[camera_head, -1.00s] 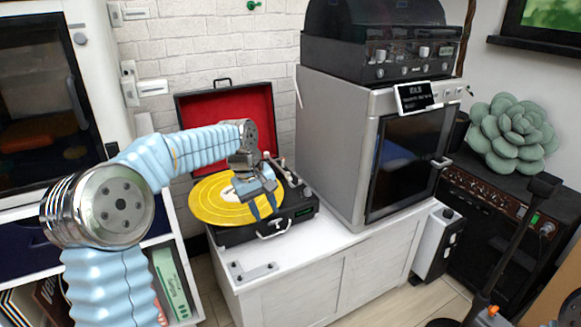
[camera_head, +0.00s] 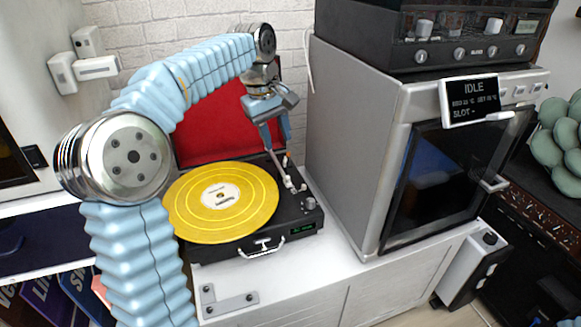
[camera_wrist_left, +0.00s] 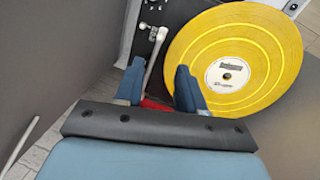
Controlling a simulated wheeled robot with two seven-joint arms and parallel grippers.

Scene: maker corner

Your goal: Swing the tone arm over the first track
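The record player (camera_head: 230,250) stands open on the white cabinet, its red-lined lid (camera_head: 215,125) raised behind. A yellow record (camera_head: 180,205) with a white label lies on it; the record also shows in the left wrist view (camera_wrist_left: 275,50). The pale tone arm (camera_head: 279,168) lies along the record's right side, off the disc. My left gripper (camera_head: 277,138) is above the rear of the tone arm, fingers pointing down. In the left wrist view its fingers are apart, with the tone arm (camera_wrist_left: 153,58) showing between them, not clamped. My right gripper is out of view.
A grey machine (camera_head: 350,140) with a glass door and an IDLE sign (camera_head: 470,100) stands close right of the player. A metal bracket (camera_head: 228,304) lies on the cabinet (camera_head: 290,290) in front. The brick wall is behind.

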